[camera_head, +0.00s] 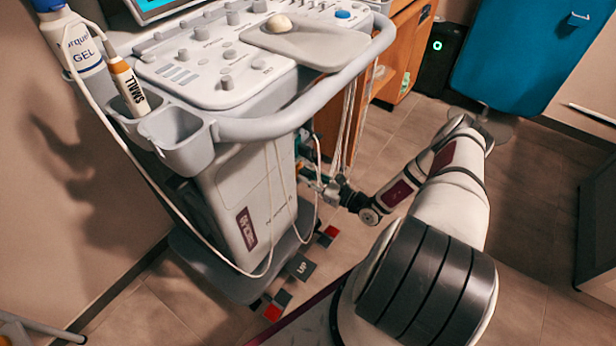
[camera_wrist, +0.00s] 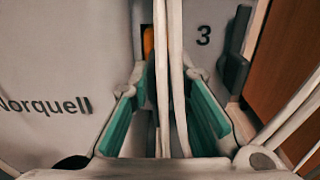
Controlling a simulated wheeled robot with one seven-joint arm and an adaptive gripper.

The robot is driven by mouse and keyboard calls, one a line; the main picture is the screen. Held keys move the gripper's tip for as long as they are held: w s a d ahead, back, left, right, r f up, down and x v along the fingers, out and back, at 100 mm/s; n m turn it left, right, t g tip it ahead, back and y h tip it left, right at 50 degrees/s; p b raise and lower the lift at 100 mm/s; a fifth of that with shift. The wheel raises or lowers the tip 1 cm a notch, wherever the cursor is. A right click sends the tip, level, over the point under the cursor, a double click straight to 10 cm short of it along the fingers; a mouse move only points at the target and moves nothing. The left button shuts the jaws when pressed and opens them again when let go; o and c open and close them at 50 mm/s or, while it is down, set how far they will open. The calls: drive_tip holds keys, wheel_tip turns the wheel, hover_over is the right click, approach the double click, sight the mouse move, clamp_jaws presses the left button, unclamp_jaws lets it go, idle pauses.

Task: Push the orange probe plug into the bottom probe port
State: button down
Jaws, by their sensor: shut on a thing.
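My gripper (camera_wrist: 166,85) faces the side of the ultrasound cart, its teal-padded fingers on either side of white cables and a grey body. It is shut on the orange probe plug (camera_wrist: 148,41), of which only a small orange part shows just past the fingertips; the cables hide most of it. In the head view my gripper (camera_head: 314,178) is at the cart's right side, partly behind hanging cables. The bottom probe port cannot be made out; a dark slot shows around the orange part. I cannot tell how far the plug is in.
White cables (camera_wrist: 176,60) hang close in front of my gripper. The cart (camera_head: 240,205) stands left of my arm.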

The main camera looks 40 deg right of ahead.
drive_tip(key=c, duration=1.4)
unclamp_jaws()
drive_tip(key=shift+c, duration=0.2)
drive_tip(key=shift+o, duration=0.4)
drive_tip(key=shift+v, duration=1.6)
drive_tip(key=v, duration=0.7)
drive_tip(key=shift+p, duration=0.35)
idle(0.5)
idle(0.5)
